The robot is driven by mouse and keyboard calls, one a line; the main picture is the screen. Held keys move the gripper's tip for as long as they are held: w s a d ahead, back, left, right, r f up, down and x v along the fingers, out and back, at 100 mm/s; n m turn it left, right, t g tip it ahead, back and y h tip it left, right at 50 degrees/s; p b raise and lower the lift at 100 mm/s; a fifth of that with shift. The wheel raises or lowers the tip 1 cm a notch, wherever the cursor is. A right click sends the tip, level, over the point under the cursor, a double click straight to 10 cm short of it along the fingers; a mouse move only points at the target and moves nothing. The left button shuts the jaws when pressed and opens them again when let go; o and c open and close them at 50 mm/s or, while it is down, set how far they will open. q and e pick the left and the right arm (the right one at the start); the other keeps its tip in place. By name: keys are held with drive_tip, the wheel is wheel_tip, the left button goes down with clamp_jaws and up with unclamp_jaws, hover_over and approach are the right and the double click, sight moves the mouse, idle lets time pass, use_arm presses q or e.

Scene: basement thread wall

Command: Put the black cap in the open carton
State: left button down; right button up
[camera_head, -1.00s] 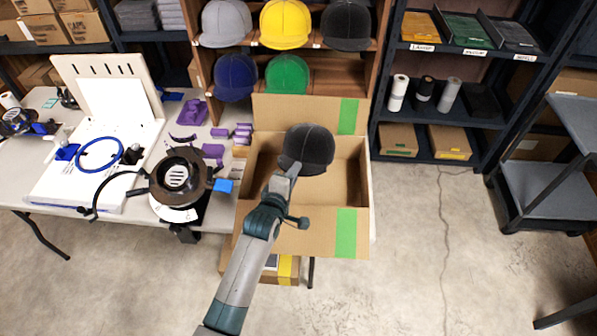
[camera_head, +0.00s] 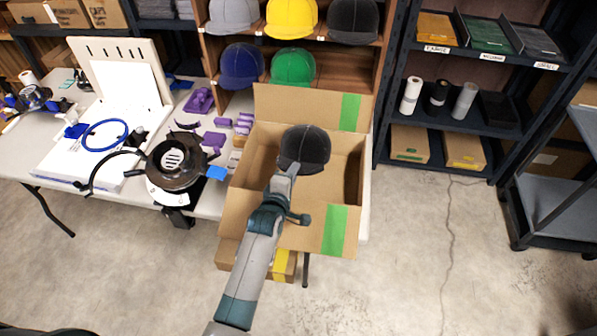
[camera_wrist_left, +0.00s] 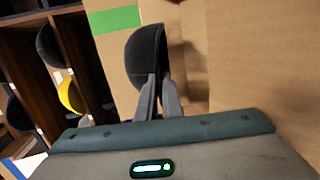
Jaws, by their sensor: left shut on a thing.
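The black cap (camera_head: 304,148) is held by my left gripper (camera_head: 286,172), which is shut on it. In the head view the cap shows over the opening of the open carton (camera_head: 262,137); its exact height there is hard to tell. In the left wrist view the cap (camera_wrist_left: 146,58) stands edge-on between the fingers of my left gripper (camera_wrist_left: 158,88), with the carton's cardboard (camera_wrist_left: 250,60) behind it. The carton has its flaps spread, with green tape on the back and front ones. My right gripper is not in view.
A shelf behind holds more caps, among them a blue cap (camera_head: 237,66), a green cap (camera_head: 291,67) and another black cap (camera_head: 353,20). A round black-and-white machine (camera_head: 176,163) stands left of the carton.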

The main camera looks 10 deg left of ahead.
use_arm(q)
drive_tip(key=shift+f, duration=0.2)
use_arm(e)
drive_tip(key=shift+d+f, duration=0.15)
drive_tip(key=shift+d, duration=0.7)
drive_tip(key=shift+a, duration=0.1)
use_arm(q)
drive_tip(key=c, duration=1.8)
unclamp_jaws()
drive_tip(key=shift+c, duration=0.2)
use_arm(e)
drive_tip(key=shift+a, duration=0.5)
